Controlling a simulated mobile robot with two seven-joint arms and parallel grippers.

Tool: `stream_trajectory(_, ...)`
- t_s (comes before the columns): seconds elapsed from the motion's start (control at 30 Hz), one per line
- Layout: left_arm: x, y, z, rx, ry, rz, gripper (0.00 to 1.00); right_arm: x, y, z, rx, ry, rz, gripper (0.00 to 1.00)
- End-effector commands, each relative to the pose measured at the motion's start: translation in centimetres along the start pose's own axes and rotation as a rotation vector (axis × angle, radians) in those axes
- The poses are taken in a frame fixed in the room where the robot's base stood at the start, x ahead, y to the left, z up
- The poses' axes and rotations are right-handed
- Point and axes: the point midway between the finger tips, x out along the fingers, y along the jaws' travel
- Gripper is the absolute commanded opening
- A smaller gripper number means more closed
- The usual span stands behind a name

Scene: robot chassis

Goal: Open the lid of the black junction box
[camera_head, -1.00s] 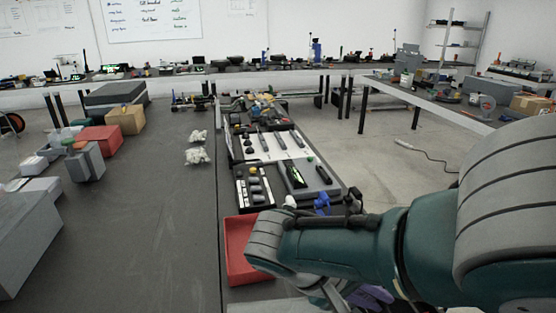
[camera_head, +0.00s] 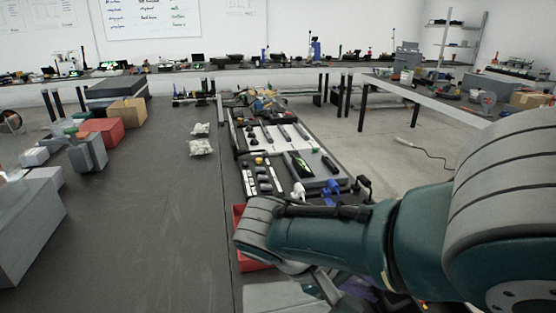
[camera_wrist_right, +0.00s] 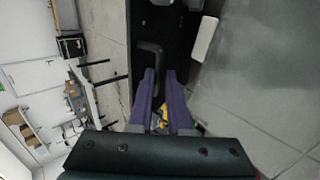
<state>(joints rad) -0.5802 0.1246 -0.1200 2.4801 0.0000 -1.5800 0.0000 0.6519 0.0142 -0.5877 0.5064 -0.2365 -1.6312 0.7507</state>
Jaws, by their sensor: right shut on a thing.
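In the right wrist view, a dark box-like shape (camera_wrist_right: 172,22) is at the top; I take it to be the black junction box. A black bent, handle-like piece (camera_wrist_right: 150,52) on it reaches down between the two purple fingers of my right gripper (camera_wrist_right: 160,76). The fingers are shut on this piece, which seems to belong to the lid. In the head view, the right wrist and forearm cover the gripper and the box; only a bit of purple shows at the bottom edge. How far the lid is open cannot be told. My left gripper is not in view.
A red tray (camera_head: 240,222) sits partly behind my right wrist. Trays of tools (camera_head: 283,170) line the bench's right side. The dark bench top (camera_head: 150,230) is clear at left centre. Grey boxes (camera_head: 28,225) and a red box (camera_head: 103,131) stand at left.

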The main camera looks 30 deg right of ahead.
Motion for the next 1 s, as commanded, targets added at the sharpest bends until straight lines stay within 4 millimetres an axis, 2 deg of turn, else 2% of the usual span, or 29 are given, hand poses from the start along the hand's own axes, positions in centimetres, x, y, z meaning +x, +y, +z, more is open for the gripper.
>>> stream_trajectory(0.03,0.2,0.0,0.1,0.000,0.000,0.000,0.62,-0.1,-1.5,0.3,-0.010,0.002,-0.043,0.00)
stream_trajectory(0.33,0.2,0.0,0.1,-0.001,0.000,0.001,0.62,-0.2,-1.5,0.3,-0.010,0.003,-0.045,0.00)
stream_trajectory(0.37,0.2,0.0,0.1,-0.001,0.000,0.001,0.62,-0.2,-1.5,0.3,-0.010,0.004,-0.045,0.19)
stream_trajectory(0.57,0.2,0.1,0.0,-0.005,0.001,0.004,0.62,-0.2,-1.4,0.2,-0.009,0.005,-0.044,0.41)
stream_trajectory(0.87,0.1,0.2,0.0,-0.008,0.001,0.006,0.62,-0.5,-1.3,0.1,-0.007,0.007,-0.043,0.42)
stream_trajectory(1.0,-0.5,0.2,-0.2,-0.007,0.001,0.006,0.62,-2.2,-1.1,0.0,-0.007,0.009,-0.045,0.42)
